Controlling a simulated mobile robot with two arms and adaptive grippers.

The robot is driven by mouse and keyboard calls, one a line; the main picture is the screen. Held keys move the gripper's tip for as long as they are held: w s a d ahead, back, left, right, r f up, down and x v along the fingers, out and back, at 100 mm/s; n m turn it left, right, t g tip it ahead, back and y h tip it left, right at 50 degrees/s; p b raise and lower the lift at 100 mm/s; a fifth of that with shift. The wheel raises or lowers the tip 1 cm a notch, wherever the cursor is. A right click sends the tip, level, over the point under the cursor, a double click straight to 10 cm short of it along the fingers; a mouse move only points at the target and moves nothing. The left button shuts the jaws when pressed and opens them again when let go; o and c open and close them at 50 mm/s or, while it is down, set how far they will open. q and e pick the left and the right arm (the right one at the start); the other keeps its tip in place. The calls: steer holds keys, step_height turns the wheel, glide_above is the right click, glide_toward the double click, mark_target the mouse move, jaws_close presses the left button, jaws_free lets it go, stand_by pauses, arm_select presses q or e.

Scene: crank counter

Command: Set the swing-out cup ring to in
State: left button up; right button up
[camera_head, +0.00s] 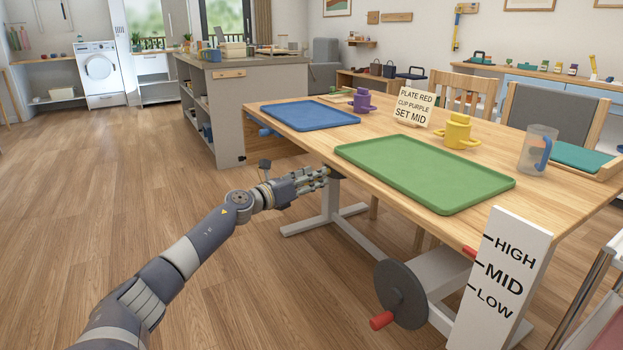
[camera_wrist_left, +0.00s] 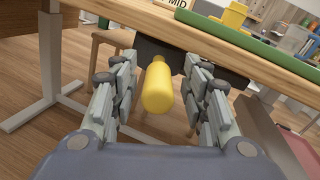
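A yellow knob (camera_wrist_left: 157,88) sticks out from a dark mount (camera_wrist_left: 214,68) under the table's edge in the left wrist view. I cannot make out a ring shape; most of the mount is hidden. My left gripper (camera_head: 326,177) is at the table's near edge in the head view, reaching in from the left. In the left wrist view its fingers (camera_wrist_left: 160,100) are open, one on each side of the knob, with a visible gap on both sides. My right gripper is in neither view.
The wooden table (camera_head: 292,147) holds a blue tray (camera_head: 308,115), a green tray (camera_head: 425,172), a yellow cup (camera_head: 457,132), a purple cup (camera_head: 363,101), a clear jug (camera_head: 537,150) and a sign (camera_head: 412,106). A crank wheel (camera_head: 401,294) stands beside a HIGH/MID/LOW board (camera_head: 502,280). Floor at left is clear.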

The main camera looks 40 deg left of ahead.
arm_select(q)
steer(key=shift+s+a+f, duration=0.15)
steer(key=shift+s, duration=0.75)
steer(key=s, duration=1)
steer(key=shift+a, duration=0.3)
steer(key=shift+s, duration=0.1)
